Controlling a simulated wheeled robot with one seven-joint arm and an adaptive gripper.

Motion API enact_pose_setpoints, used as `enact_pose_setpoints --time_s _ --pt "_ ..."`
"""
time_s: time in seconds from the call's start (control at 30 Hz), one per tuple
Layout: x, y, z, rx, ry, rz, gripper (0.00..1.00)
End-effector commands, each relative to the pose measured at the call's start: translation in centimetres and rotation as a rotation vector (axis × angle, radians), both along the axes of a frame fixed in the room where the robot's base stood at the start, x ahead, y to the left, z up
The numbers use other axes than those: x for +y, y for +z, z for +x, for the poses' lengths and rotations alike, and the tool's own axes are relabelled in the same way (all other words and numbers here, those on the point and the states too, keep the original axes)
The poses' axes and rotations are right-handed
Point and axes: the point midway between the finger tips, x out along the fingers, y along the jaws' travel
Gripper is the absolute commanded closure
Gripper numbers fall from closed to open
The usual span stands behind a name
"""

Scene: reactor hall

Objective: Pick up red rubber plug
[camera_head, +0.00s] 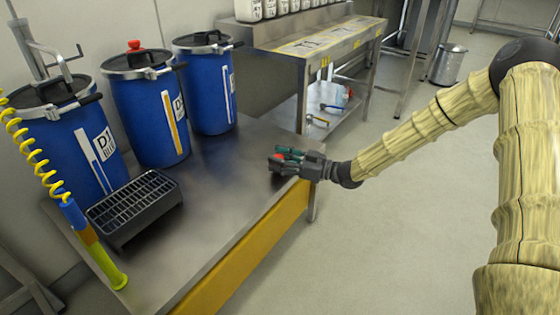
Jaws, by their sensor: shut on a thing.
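My gripper (279,161) is at the right edge of the metal bench, low over its top, at the end of my arm reaching in from the right. Its fingers are shut on a small red thing, which looks like the red rubber plug (275,157). The dark fingers and green parts hide most of the plug. I cannot tell if it touches the bench top. Another red piece (134,45) sits on the lid of the middle blue drum (140,110), away from my gripper.
Blue drums stand along the back of the bench (215,200). A black grated tray (135,205) and a yellow coiled hose (30,150) are at the left. A second bench (320,40) with white containers stands behind. Open floor lies to the right.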

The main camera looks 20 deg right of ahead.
Motion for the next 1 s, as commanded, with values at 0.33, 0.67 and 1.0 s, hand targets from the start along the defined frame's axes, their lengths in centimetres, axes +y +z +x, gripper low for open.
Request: enact_pose_setpoints --time_s 0.33,0.67,1.0 --pt "-2.1 3.5 -2.2 0.002 -0.001 0.001 0.75" --pt "-7.5 4.2 -7.7 0.001 -0.002 0.001 0.75" --pt "-10.6 4.2 -11.1 0.001 0.0 0.001 0.75"
